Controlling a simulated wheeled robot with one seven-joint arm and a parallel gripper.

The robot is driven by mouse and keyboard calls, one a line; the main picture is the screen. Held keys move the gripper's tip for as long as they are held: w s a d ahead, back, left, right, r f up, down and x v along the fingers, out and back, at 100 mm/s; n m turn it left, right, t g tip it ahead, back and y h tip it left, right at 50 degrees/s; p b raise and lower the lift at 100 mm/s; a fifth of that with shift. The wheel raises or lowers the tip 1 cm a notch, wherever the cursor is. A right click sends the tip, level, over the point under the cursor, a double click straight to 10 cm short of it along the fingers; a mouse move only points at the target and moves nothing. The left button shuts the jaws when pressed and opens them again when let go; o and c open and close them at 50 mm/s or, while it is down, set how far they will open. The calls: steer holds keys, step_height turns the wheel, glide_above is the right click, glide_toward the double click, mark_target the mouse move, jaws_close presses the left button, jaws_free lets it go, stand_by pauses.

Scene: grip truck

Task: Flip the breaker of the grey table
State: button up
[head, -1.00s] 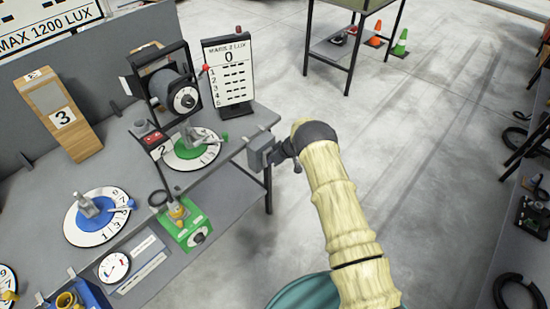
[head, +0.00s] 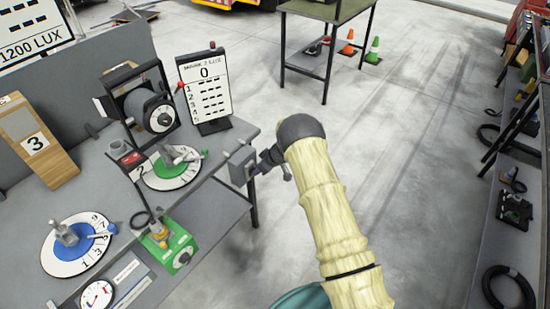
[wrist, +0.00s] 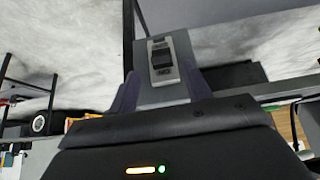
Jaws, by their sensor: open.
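The breaker (head: 240,166) is a small grey box on the right end of the grey table (head: 105,190). In the wrist view the breaker's black rocker switch (wrist: 162,52) sits on a light plate with an upside-down label below it. My gripper (head: 264,163) is at the box's right side in the head view. In the wrist view its two purple fingers (wrist: 162,92) are apart, one on each side of the grey box's lower part. It is open with nothing clearly gripped. I cannot tell whether the fingers touch the box.
Open concrete floor (head: 420,150) lies to the right. Shelving stands at the far right.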

steer(key=v, duration=1.2)
steer(key=shift+b, duration=0.45)
steer(key=shift+r, duration=0.2)
steer(key=s+d+r+m+t+h, duration=0.3)
steer(key=s+d+r+m+h, duration=0.35)
steer(key=d+r, duration=0.65)
steer(key=s+r+m+g, duration=0.1)
steer(key=s+m+g, duration=0.1)
steer(key=s, duration=1)
steer(key=s+r+m+g+y, duration=0.1)
steer(key=s+m+g, duration=0.1)
steer(key=s, duration=1.1)
steer(key=shift+r, duration=0.4)
steer(key=shift+s, duration=0.1)
